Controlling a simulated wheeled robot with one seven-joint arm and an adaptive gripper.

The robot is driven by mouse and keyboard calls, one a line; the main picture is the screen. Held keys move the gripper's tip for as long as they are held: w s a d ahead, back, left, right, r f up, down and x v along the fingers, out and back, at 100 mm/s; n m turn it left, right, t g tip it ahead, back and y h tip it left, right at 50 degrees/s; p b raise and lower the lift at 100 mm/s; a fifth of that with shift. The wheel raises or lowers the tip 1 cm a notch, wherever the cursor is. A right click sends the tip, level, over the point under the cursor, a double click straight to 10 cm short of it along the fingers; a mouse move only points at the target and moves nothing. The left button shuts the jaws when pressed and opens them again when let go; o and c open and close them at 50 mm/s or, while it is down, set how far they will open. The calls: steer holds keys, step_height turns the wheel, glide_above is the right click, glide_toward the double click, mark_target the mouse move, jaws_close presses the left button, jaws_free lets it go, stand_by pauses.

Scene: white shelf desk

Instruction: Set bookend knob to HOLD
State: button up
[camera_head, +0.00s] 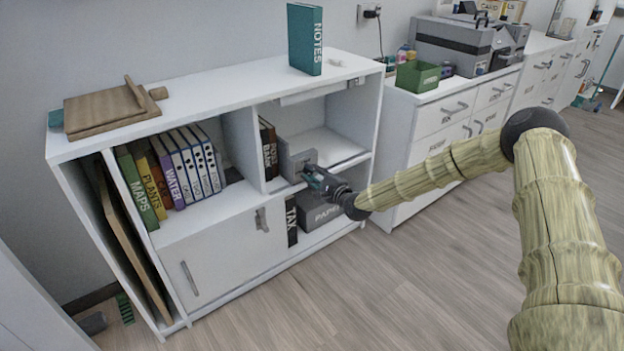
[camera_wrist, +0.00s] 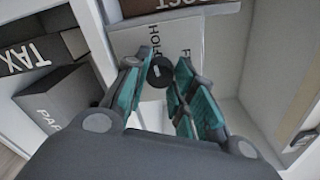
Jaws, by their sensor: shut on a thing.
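The grey bookend (camera_head: 290,162) stands in the right middle shelf compartment, beside upright books. In the wrist view the bookend plate (camera_wrist: 187,38) carries printed words, HOLD and another one partly hidden starting with F. The dark round knob (camera_wrist: 160,70) sits on its face between my fingertips. My gripper (camera_head: 311,172) reaches the bookend from the right front. In the wrist view my gripper (camera_wrist: 163,78) has its teal fingers closed on the knob's sides. The knob's pointer direction cannot be made out.
The shelf desk (camera_head: 205,92) has a box marked PAPER (camera_head: 318,212) and a black TAX book (camera_head: 291,222) below the bookend. Dark books (camera_head: 268,150) stand to its left. The compartment right of the bookend is mostly empty. A NOTES book (camera_head: 305,40) stands on top.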

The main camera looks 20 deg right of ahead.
steer(key=shift+f+m+b, duration=0.15)
steer(key=shift+m+b, duration=0.2)
steer(key=shift+m, duration=0.25)
steer(key=o, duration=1.1)
steer(key=shift+c, duration=0.2)
steer(key=shift+s, duration=0.1)
steer(key=v, duration=1.2)
